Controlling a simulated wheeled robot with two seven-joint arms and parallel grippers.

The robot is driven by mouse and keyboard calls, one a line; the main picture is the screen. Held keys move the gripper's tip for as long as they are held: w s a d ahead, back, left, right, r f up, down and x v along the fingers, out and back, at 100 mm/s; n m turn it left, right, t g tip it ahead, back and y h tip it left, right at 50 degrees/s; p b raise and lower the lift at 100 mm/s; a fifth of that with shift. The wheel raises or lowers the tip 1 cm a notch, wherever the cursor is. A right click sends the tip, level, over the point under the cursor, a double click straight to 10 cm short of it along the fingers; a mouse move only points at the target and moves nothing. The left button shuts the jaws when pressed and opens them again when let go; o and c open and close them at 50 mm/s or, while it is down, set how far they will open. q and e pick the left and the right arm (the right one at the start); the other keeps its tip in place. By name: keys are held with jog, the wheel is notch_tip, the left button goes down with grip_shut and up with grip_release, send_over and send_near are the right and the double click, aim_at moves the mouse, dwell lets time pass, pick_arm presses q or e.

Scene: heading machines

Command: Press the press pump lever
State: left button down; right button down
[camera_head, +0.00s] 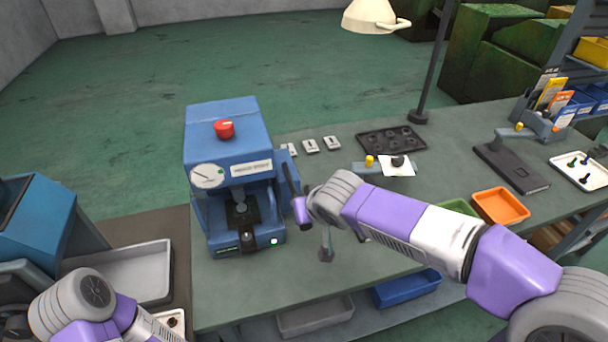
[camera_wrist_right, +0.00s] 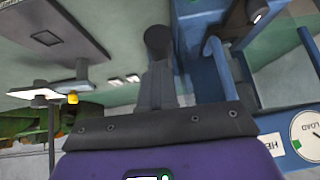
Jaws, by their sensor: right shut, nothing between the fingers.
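The blue press (camera_head: 225,140) stands on the bench left of centre, with a red button on top and a round gauge on its front. A grey knob-ended rod (camera_head: 326,254), which looks like the lever, is at its right. In the right wrist view, a dark round knob (camera_wrist_right: 158,40) shows just past the fingertips. My right gripper (camera_head: 293,190) is beside the press's right side, close to the rod; its fingers (camera_wrist_right: 161,88) are shut and empty. I cannot tell whether they touch the lever. My left arm is at the lower left; its gripper is not visible.
Orange (camera_head: 500,205) and white (camera_head: 582,172) trays are on the right. A grey bin (camera_head: 125,272) is left of the press. The bench right of the press is partly clear.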

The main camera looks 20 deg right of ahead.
jog(key=r+p, duration=0.2)
jog(key=r, duration=0.1)
jog(key=shift+d+r+p, duration=0.25)
jog(key=shift+d+p, duration=0.1)
jog(key=shift+p, duration=0.05)
jog(key=p+v, duration=0.2)
jog(key=v, duration=0.8)
jog(key=shift+r, duration=0.35)
jog(key=shift+w, duration=0.1)
